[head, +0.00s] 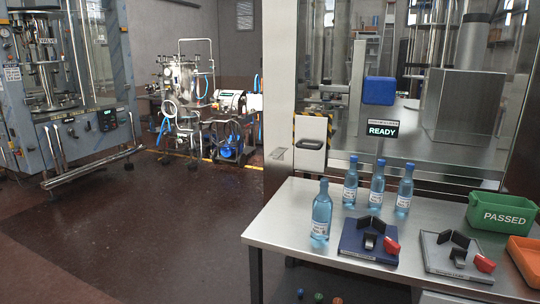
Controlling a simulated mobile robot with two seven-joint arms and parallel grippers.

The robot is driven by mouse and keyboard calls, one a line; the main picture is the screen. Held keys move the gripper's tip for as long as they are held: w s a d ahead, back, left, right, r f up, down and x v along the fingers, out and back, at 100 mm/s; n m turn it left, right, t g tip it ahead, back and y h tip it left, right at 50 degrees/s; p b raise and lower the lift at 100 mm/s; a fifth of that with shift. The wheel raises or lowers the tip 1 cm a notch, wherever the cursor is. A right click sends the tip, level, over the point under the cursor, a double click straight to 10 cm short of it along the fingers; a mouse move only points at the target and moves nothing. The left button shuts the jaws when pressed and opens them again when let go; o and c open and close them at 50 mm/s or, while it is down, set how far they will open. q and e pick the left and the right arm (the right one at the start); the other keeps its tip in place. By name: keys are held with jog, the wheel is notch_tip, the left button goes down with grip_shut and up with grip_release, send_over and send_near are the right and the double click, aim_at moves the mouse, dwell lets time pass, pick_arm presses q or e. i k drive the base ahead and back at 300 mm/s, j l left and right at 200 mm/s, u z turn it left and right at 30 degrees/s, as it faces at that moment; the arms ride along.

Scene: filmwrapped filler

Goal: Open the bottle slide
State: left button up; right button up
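No part of the scene is labelled as the bottle slide. A pale panel (311,130) with a dark recessed handle (312,145) and yellow-black striped edging is on the front of the filler, left of the table. It covers its spot on the machine front and looks shut. Several blue bottles stand upright on the steel table: a nearer one (321,212) and a row behind, including one (377,186) in the middle. Neither of my grippers is in view.
The steel table (283,225) also holds a blue fixture (368,245), a grey fixture (456,256), a green PASSED bin (503,213) and an orange bin (524,256). A READY sign (382,130) stands behind the bottles. Open floor (140,225) lies left.

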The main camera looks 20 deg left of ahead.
aim_at(312, 133)
jog(key=i+j, duration=0.2)
jog(key=j, duration=0.25)
jog(key=i+j, duration=0.2)
jog(key=j, duration=0.2)
jog(key=i+j, duration=0.2)
jog(key=j, duration=0.25)
jog(key=i+j, duration=0.2)
jog(key=j, duration=0.2)
jog(key=i+j, duration=0.2)
jog(key=j, duration=0.25)
jog(key=i+j, duration=0.25)
jog(key=j, duration=0.2)
jog(key=i+j, duration=0.2)
jog(key=j, duration=0.2)
jog(key=i+j, duration=0.2)
jog(key=j, duration=0.25)
